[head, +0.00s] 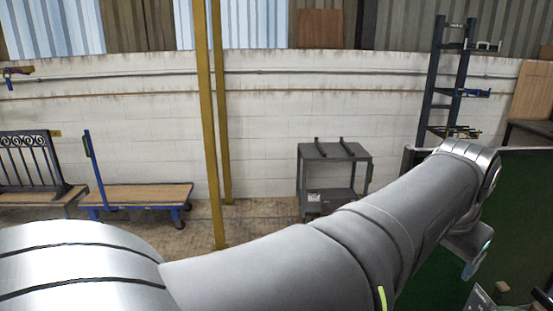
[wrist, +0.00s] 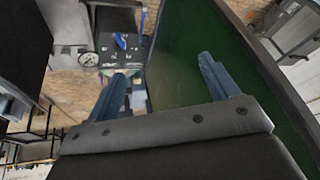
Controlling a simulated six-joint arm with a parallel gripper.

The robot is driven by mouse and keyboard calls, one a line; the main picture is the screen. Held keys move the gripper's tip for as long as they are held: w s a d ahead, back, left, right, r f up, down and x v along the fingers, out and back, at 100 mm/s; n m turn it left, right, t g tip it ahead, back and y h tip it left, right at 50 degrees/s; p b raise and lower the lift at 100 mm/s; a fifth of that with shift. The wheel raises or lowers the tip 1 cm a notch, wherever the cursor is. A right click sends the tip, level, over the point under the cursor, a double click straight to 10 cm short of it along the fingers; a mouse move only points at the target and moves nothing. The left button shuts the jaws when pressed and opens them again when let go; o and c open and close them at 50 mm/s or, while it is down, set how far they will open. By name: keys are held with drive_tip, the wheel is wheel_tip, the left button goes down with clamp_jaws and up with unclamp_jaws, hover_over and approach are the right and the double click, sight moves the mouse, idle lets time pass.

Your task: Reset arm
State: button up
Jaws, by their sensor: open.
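My gripper (wrist: 162,72) shows in the wrist view with its two blue-grey fingers spread apart and nothing between them. My arm stretches across the lower part of the head view to the right, bending down at its far end, where part of the gripper shows beside a green surface. A black gate with scrollwork (head: 30,160) stands at the far left of the head view, well away from my gripper. Its left end is cut off by the picture edge.
The green panel (wrist: 182,62) lies close behind my fingers in the wrist view. A blue-framed cart (head: 140,194), a grey cart (head: 335,168) and a dark rack (head: 440,85) stand near the white wall. Yellow posts (head: 210,120) rise left of centre.

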drive_tip(key=s+d+r+m, duration=0.2)
drive_tip(key=d, duration=0.7)
drive_tip(key=s+d+r+m+g, duration=0.1)
drive_tip(key=s+d+r+m, duration=0.1)
drive_tip(key=d, duration=0.7)
drive_tip(key=shift+s+r, duration=0.2)
drive_tip(key=shift+r, duration=0.05)
drive_tip(key=shift+a, duration=0.1)
